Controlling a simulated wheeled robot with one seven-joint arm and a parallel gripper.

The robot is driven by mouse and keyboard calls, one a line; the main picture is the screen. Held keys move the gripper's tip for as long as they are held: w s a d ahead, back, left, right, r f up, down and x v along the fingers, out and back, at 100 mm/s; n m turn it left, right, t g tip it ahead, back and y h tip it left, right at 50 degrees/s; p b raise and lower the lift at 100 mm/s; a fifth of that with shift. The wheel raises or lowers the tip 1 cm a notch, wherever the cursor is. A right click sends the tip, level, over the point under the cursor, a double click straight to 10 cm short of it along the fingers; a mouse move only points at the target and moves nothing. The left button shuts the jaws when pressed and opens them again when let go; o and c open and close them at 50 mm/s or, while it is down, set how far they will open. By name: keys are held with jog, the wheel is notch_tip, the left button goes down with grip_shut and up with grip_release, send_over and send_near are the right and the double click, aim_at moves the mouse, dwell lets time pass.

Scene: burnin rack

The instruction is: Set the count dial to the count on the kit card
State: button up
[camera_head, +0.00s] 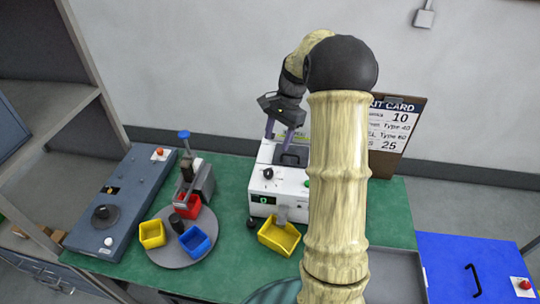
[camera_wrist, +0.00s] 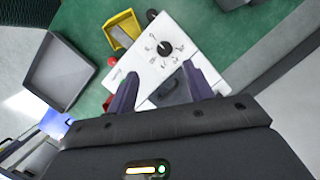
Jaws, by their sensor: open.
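A white machine (camera_head: 290,185) stands on the green table, with a black round dial (camera_head: 268,173) on its front panel. The wrist view shows the dial (camera_wrist: 164,48) with marks around it, too small to read. A green display (camera_head: 263,199) seems to read 0. The kit card (camera_head: 390,130) is on a brown clipboard behind; my arm hides its left part. Its visible lines include 10, Type-40, Type 60 and 25. My gripper (camera_head: 280,134) is open and empty above the machine. In the wrist view its fingers (camera_wrist: 159,73) point toward the panel, apart from the dial.
A yellow bin (camera_head: 279,237) sits before the machine. Left are a round turntable (camera_head: 180,250) with yellow, blue and red bins, and a grey-blue console (camera_head: 120,205). A grey tray (camera_wrist: 58,72) and a blue panel with a handle (camera_head: 475,270) lie right in the head view.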

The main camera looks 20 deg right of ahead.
aim_at(269, 171)
jog(key=d+r+m, duration=0.1)
jog(key=w+d+r+y+p, duration=0.1)
jog(key=d, duration=0.1)
jog(key=d+r+m, duration=0.1)
jog(key=shift+w+d+r+m, duration=0.1)
jog(key=shift+w+d+m, duration=0.15)
jog(key=shift+w+m, duration=0.1)
jog(key=shift+a+p, duration=0.1)
jog(key=shift+p, duration=0.2)
jog(key=p+x, duration=0.1)
jog(key=x, duration=0.4)
jog(key=p+x, duration=0.2)
jog(key=x, duration=0.4)
jog(key=p+x, duration=0.2)
jog(key=x, duration=0.3)
jog(key=shift+s+a, duration=0.25)
jog(key=shift+s, duration=0.05)
jog(key=shift+w+a+f, duration=0.1)
jog(key=shift+a+f, duration=0.1)
jog(key=shift+f, duration=0.4)
jog(key=c, duration=0.9)
jog(key=shift+c, duration=0.2)
